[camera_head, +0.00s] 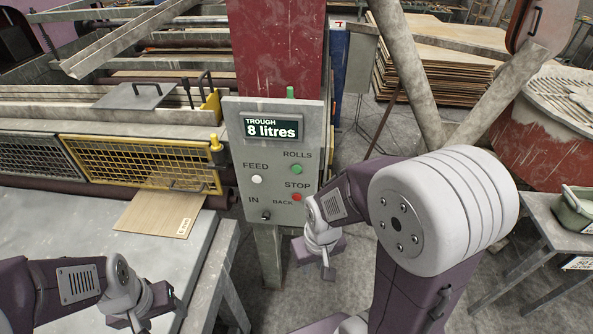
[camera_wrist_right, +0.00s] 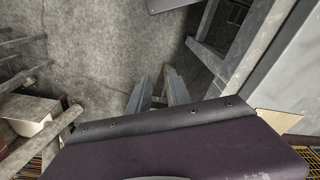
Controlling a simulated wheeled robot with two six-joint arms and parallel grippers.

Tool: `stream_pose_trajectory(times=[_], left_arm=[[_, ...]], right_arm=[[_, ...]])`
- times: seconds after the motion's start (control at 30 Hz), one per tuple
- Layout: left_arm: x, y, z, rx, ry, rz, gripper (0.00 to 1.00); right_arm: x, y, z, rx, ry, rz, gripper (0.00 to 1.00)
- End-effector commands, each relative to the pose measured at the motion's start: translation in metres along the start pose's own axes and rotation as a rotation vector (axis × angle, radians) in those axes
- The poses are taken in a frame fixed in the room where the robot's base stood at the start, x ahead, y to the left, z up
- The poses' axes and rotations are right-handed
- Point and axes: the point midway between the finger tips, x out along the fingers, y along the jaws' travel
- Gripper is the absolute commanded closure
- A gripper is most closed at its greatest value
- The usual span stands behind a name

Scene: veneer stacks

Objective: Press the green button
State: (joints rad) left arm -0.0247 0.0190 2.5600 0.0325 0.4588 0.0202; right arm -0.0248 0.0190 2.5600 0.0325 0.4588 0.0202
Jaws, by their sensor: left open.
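The green button (camera_head: 296,170) is a small round button under the word ROLLS on the grey control panel (camera_head: 235,145). My right gripper (camera_head: 328,270) hangs low in front of the panel's lower right side, pointing down, apart from the button. In the right wrist view its two fingers (camera_wrist_right: 159,90) stand apart with nothing between them, over the concrete floor; the button is not in that view. My left gripper (camera_head: 148,316) is at the bottom left, open, over the grey table and far from the panel.
The panel also has a white button (camera_head: 257,180), a red button (camera_head: 297,197), a dark switch (camera_head: 266,216) and a display (camera_head: 271,128) reading "TROUGH 8 litres". A veneer sheet (camera_head: 155,214) lies on the grey table (camera_head: 60,222) at left. A side table (camera_head: 545,225) stands at right.

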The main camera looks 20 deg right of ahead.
Motion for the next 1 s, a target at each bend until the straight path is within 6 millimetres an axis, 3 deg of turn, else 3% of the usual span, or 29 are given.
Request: stream_pose_trajectory(times=[0.03,0.07,1.0], left_arm=[[0.0000,0.0000,0.0000,0.000,0.000,0.000,0.36],[0.0000,0.0000,0.0000,0.000,0.000,0.000,0.36],[0.0000,0.0000,0.0000,0.000,0.000,0.000,0.36]], right_arm=[[0.0000,0.0000,0.0000,0.000,0.000,0.000,0.92],[0.0000,0.0000,0.0000,0.000,0.000,0.000,1.00],[0.0000,0.0000,0.0000,0.000,0.000,0.000,1.00]])
